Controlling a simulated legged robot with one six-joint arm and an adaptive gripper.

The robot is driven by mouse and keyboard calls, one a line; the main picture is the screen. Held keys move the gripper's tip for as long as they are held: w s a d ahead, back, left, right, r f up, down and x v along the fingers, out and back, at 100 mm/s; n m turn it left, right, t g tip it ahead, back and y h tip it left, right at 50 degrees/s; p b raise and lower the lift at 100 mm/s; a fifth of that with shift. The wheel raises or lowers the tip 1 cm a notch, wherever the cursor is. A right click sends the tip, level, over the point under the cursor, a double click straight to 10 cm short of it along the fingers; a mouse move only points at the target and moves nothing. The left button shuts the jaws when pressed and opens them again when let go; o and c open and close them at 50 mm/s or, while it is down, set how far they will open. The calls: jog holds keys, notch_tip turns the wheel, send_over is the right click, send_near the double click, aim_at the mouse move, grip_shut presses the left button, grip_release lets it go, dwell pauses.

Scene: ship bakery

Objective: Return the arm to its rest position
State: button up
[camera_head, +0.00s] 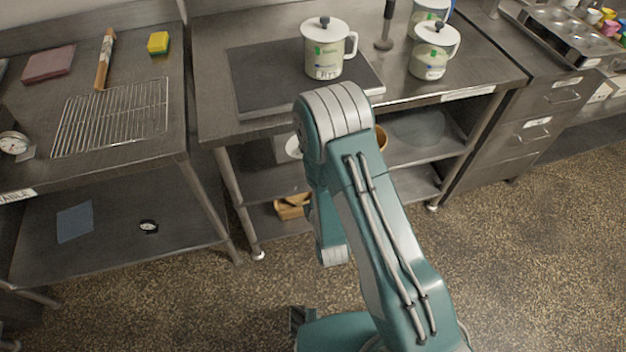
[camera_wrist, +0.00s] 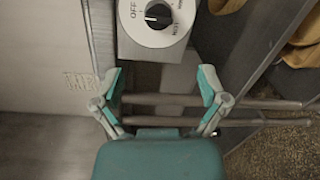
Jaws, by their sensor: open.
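My arm (camera_head: 385,240) is teal and grey and rises from the bottom of the head view. It bends at a high elbow in front of the middle table, and its forearm drops behind the upper link. My gripper (camera_wrist: 160,86) is open in the wrist view, with its two teal-padded fingers spread wide and nothing held between them. A round white dial with a black knob (camera_wrist: 157,16) marked OFF lies just beyond the fingertips. In the head view I cannot clearly make out the gripper.
The middle steel table (camera_head: 215,60) carries a dark plate (camera_head: 265,80) with a lidded white mug (camera_head: 327,52), and another mug (camera_head: 433,52) stands to the right. A wire rack (camera_head: 110,115) lies on the left table (camera_head: 40,180). Speckled floor (camera_head: 540,260) is open at the right.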

jog(key=w+d+r+m+g+h, duration=0.1)
jog(key=w+r+m+g, duration=0.15)
jog(key=r, duration=0.25)
jog(key=w+d+r+m+g, duration=0.1)
jog(key=w+d+r+m, duration=0.1)
jog(key=r+m, duration=0.25)
jog(key=s+d+r+m+g+h, duration=0.1)
jog(key=s+d+r+m+g, duration=0.25)
jog(key=r, duration=0.65)
jog(key=s+d+r+m+g, duration=0.1)
jog(key=s+d+r+m, duration=0.1)
jog(key=s, duration=0.5)
jog(key=s+d+r+m+g+h, duration=0.1)
jog(key=s+d+r+m+g, duration=0.1)
jog(key=s+r+m, duration=0.3)
jog(key=s+d+r+m+g, duration=0.1)
jog(key=s+d+r+m, duration=0.3)
jog(key=s, duration=0.7)
jog(key=shift+d+m+h, duration=0.25)
jog(key=shift+m+h, duration=0.05)
jog(key=shift+m, duration=0.45)
